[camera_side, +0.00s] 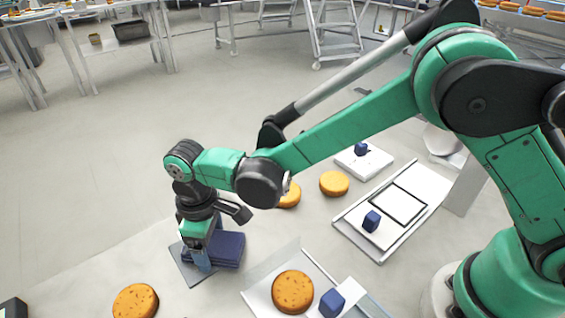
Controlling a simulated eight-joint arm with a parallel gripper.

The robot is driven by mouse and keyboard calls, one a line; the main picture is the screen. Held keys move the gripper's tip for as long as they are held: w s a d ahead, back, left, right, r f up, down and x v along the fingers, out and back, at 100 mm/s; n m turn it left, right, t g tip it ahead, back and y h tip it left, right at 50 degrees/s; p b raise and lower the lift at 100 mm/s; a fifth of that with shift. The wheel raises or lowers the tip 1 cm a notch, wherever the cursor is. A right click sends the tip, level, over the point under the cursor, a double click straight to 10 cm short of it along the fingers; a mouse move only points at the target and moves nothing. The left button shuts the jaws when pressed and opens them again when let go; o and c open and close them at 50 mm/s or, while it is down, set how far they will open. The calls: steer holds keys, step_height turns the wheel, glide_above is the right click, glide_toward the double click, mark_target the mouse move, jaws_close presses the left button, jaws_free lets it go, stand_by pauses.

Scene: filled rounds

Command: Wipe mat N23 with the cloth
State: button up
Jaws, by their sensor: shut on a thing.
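My gripper (201,262) points down at the lower left and is shut on a dark blue folded cloth (228,246). The cloth lies over the right part of a dark grey mat (187,268). The cloth looks to be at mat level, but I cannot tell if it presses on the mat. The mat's left and front edges show, and the cloth and gripper hide much of the rest. No label can be read on the mat, so I cannot confirm that it is N23.
An orange round (135,302) lies left in front of the mat. Another round (293,291) and a blue cube (332,303) are on a white tray to the right. More rounds (334,183) and white trays (345,229) stand behind.

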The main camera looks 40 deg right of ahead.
steer(key=shift+d, duration=0.15)
steer(key=shift+w, duration=1.25)
steer(key=shift+a+f, duration=0.1)
steer(key=shift+a, duration=1.85)
steer(key=shift+s, duration=0.1)
steer(key=shift+s, duration=0.1)
